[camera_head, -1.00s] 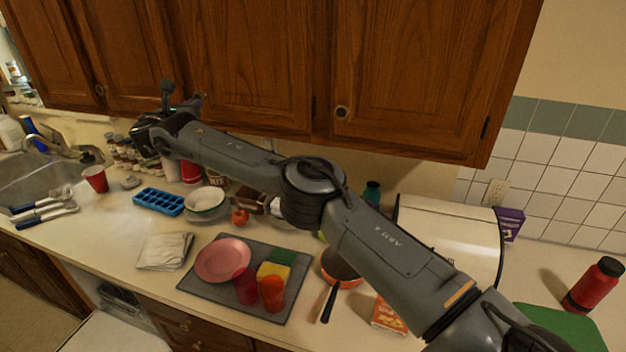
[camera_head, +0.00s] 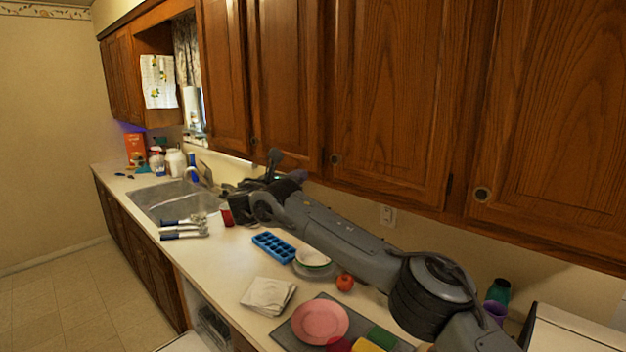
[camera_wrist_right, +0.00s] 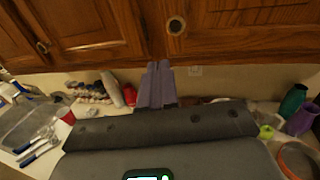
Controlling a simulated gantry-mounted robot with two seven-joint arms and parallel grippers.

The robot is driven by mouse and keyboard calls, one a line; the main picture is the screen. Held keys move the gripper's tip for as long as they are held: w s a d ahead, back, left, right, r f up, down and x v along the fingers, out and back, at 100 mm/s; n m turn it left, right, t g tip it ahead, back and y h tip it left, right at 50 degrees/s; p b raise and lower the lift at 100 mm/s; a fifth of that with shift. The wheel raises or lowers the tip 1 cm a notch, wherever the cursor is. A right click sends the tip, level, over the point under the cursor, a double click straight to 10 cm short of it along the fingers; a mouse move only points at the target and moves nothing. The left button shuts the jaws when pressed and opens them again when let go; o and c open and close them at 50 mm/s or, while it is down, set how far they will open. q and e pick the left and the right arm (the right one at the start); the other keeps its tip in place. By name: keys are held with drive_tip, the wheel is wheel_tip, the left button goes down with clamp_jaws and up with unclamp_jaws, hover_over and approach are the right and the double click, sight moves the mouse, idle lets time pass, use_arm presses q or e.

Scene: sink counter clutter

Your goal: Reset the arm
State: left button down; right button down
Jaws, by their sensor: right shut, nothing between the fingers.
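My right arm (camera_head: 345,240) comes in from the lower right of the head view and reaches left over the counter. My right gripper (camera_head: 297,175) is at its far end, by the lower edge of the wall cabinets. My left gripper is in neither view.
Wooden cabinets (camera_head: 385,95) hang close to the arm. Below it stand a blue ice tray (camera_head: 273,247), a bowl (camera_head: 312,258), a tomato (camera_head: 344,282), a folded cloth (camera_head: 267,296) and a pink plate (camera_head: 320,322). The sink (camera_head: 168,198) is farther left.

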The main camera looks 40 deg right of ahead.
drive_tip(key=a+f+n+t+y, duration=0.1)
drive_tip(key=a+f+t+y, duration=0.15)
drive_tip(key=a+f, duration=0.85)
drive_tip(key=a+f+t+y, duration=0.1)
drive_tip(key=a+f+y, duration=0.3)
drive_tip(key=a+f, duration=0.75)
drive_tip(key=s+a+f+m+g+y, duration=0.1)
drive_tip(key=s+a+f+y, duration=0.1)
drive_tip(key=s+a+f, duration=0.4)
drive_tip(key=s+a+f+m+g+y, duration=0.1)
drive_tip(key=s+a+f+y, duration=0.2)
drive_tip(key=f, duration=0.5)
drive_tip(key=s+a+f+m+g+y, duration=0.1)
drive_tip(key=s+a+f+m+y, duration=0.15)
drive_tip(key=s+f, duration=0.45)
drive_tip(key=s+f+m+g+y, duration=0.1)
drive_tip(key=s+f+m+y, duration=0.2)
drive_tip(key=s, duration=0.4)
drive_tip(key=s+f+m+g, duration=0.1)
drive_tip(key=s+f+m, duration=0.3)
drive_tip(key=s, duration=0.4)
drive_tip(key=s+d+m+g, duration=0.1)
drive_tip(key=s+d+m, duration=0.4)
drive_tip(key=s, duration=0.3)
drive_tip(key=s+d+m, duration=0.5)
drive_tip(key=s, duration=0.3)
wheel_tip(320, 180, up, 17)
drive_tip(key=p, duration=1.7)
